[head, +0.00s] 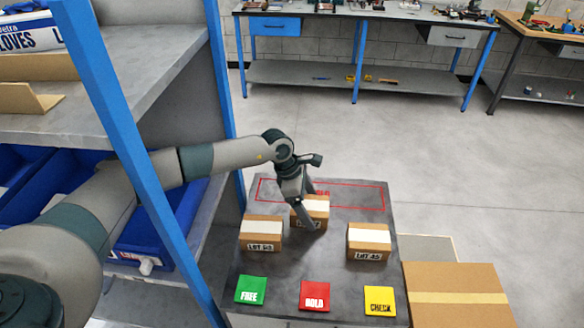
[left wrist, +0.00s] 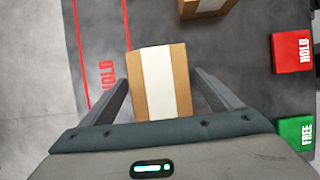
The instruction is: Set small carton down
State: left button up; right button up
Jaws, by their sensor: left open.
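The small carton (head: 321,205), brown with a white strip, appears to rest on the dark table (head: 335,262). It is at the front line of the red HOLD outline (head: 365,182); I cannot tell if it overlaps the line. My left gripper (head: 311,210) is open, with one finger on each side of this carton. In the left wrist view the carton (left wrist: 158,82) sits between the spread fingers, with a gap visible on the right side. The gripper hides part of it and its label in the head view. My right gripper is not in view.
A carton (head: 262,234) stands to the left and carton LOT 45 (head: 369,242) to the right. Green FREE (head: 251,290), red HOLD (head: 314,296) and yellow CHECK (head: 379,301) tags lie in front. A blue rack post (head: 140,165) stands left. A large box (head: 458,296) is at right.

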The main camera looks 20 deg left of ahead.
aim_at(311, 205)
pick_arm(q)
jog(key=shift+r, duration=0.15)
jog(key=b+v, duration=0.4)
jog(key=b, duration=0.1)
jog(key=shift+r, duration=0.4)
jog(key=b+v, duration=0.5)
jog(key=v, duration=0.7)
jog(key=shift+r, duration=0.35)
jog(key=shift+s, duration=0.15)
